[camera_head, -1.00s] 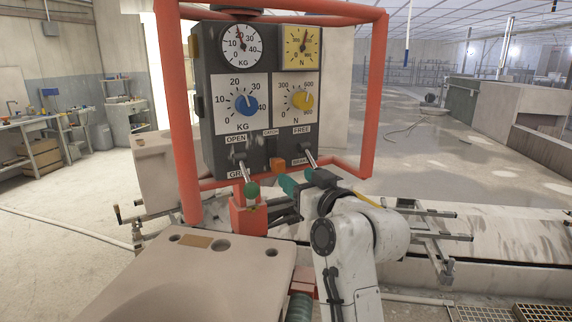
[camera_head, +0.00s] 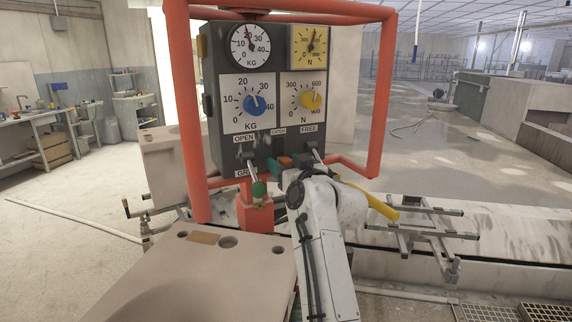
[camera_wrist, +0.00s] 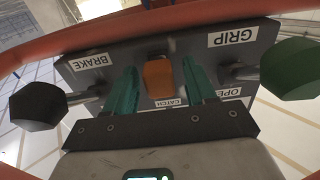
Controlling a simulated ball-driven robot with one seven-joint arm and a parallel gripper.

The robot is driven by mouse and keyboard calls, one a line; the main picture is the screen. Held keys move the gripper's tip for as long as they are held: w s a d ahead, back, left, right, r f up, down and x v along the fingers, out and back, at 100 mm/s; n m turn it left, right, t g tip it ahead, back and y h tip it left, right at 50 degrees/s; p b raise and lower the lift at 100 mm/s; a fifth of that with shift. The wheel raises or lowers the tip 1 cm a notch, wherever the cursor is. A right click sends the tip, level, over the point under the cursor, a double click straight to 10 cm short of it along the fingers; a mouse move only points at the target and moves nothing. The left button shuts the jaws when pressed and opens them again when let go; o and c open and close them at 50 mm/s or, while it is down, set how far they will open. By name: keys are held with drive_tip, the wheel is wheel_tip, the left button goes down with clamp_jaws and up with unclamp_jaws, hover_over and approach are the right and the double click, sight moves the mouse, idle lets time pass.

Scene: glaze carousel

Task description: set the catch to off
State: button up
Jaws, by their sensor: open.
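The catch (camera_wrist: 158,78) is an orange rocker on the dark control panel, with the label CATCH (camera_wrist: 167,102) beside it, upside down in the wrist view. My gripper (camera_wrist: 162,66) is open, with one teal finger on each side of the catch. The fingers reach close to the panel face; whether they touch the catch I cannot tell. In the head view my gripper (camera_head: 287,163) is in front of the panel's lower middle and mostly hides the catch. Which way the rocker is tipped is not clear.
A green-knobbed lever (camera_wrist: 290,68) by GRIP and OPEN stands right of my gripper in the wrist view. A black-knobbed lever (camera_wrist: 38,106) by BRAKE stands left. A red tube frame (camera_head: 383,95) surrounds the panel (camera_head: 215,110). Blue (camera_head: 255,104) and yellow (camera_head: 311,99) dials sit above.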

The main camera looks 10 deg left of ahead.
drive_tip(key=shift+c, duration=0.2)
clamp_jaws()
idle(0.3)
